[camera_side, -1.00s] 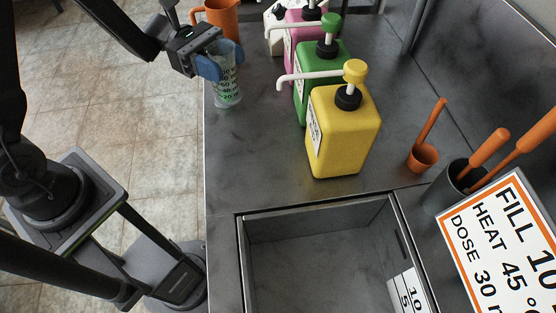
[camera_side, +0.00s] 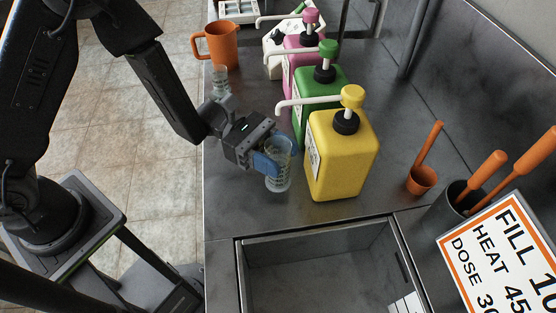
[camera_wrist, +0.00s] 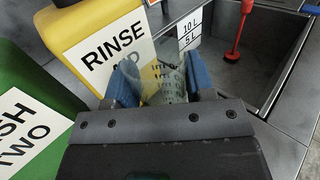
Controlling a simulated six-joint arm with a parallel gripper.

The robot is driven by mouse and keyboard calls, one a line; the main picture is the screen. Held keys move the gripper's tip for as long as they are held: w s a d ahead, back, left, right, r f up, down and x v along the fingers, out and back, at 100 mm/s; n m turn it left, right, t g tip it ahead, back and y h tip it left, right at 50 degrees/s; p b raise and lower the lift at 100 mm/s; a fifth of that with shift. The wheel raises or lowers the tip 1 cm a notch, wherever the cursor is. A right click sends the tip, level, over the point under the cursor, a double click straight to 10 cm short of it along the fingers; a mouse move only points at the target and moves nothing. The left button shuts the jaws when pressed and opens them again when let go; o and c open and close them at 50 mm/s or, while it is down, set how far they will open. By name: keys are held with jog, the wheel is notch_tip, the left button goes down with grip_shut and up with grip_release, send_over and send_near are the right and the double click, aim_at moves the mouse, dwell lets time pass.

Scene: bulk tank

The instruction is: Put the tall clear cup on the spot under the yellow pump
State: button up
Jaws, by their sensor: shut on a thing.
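The clear cup (camera_side: 279,172) with printed markings is held upright between the blue fingers of my gripper (camera_side: 268,160). It stands just left of the yellow pump bottle (camera_side: 342,150), below and close to the white spout (camera_side: 308,102). I cannot tell whether its base touches the counter. In the wrist view the cup (camera_wrist: 165,80) sits between both fingers, in front of the yellow bottle with its RINSE label (camera_wrist: 112,50). The spot under the spout is hidden by the cup and my gripper.
The green bottle (camera_side: 318,100) and pink bottle (camera_side: 300,62) stand behind the yellow one. Another clear cup (camera_side: 220,80) and an orange jug (camera_side: 217,45) are at the back left. A sunken tank (camera_side: 320,255) opens in front.

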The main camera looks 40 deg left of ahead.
jog(key=shift+f, duration=1.15)
jog(key=shift+f, duration=0.2)
jog(key=o, duration=1)
jog(key=shift+c, duration=0.2)
jog(key=shift+r, duration=0.1)
jog(key=shift+r, duration=0.15)
jog(key=a, duration=1.2)
